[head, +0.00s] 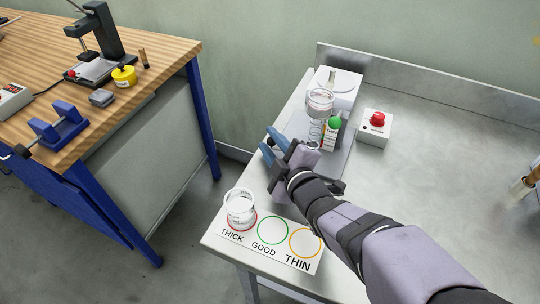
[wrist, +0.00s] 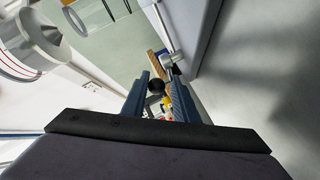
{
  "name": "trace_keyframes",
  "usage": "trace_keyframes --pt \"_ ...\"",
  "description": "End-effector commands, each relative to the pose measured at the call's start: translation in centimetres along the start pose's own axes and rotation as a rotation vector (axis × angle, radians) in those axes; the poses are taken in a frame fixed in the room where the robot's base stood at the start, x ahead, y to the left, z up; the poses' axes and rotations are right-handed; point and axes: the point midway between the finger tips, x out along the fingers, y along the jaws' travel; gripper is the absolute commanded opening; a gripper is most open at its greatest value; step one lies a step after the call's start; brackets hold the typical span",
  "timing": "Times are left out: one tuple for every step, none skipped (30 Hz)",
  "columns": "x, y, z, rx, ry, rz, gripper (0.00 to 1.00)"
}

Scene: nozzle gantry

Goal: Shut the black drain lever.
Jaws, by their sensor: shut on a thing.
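The black ball knob of the drain lever (wrist: 156,86) shows between the two blue fingers of my gripper (head: 268,141) in the wrist view. A clear cup (head: 319,101) sits on top of the stand. How far the lever is turned cannot be told.
A clear beaker (head: 240,206) stands by the THICK ring on a white card (head: 268,244). A red button box (head: 376,127) and a green ball (head: 335,123) are right of my gripper. A wooden workbench (head: 150,45) stands at left.

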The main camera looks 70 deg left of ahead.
Motion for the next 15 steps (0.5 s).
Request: trace_keyframes --pt "0.21 0.61 -0.17 0.003 -0.006 0.034 0.04" --pt "0.24 0.64 -0.18 0.006 -0.017 0.041 0.04" --pt "0.27 0.73 -0.17 0.01 -0.03 0.05 0.04" --pt "0.3 0.78 -0.12 0.014 -0.04 0.056 0.04" --pt "0.32 0.83 -0.09 0.015 -0.05 0.062 0.04" --pt "0.35 0.86 -0.06 0.019 -0.062 0.068 0.04" --pt "0.37 0.92 -0.07 0.021 -0.07 0.073 0.04" --pt "0.38 0.99 -0.07 0.023 -0.077 0.079 0.04" --pt "0.4 1.05 -0.02 0.026 -0.087 0.085 0.04" --pt "0.42 1.1 0.03 0.028 -0.095 0.089 0.04" --pt "0.43 1.16 0.04 0.03 -0.1 0.093 0.04" --pt "0.44 1.23 0.03 0.031 -0.107 0.098 0.04" --pt "0.45 1.27 0.04 0.033 -0.112 0.101 0.04" --pt "0.46 1.31 0.04 0.034 -0.117 0.103 0.04" --pt "0.46 1.37 0.05 0.036 -0.122 0.107 0.04"
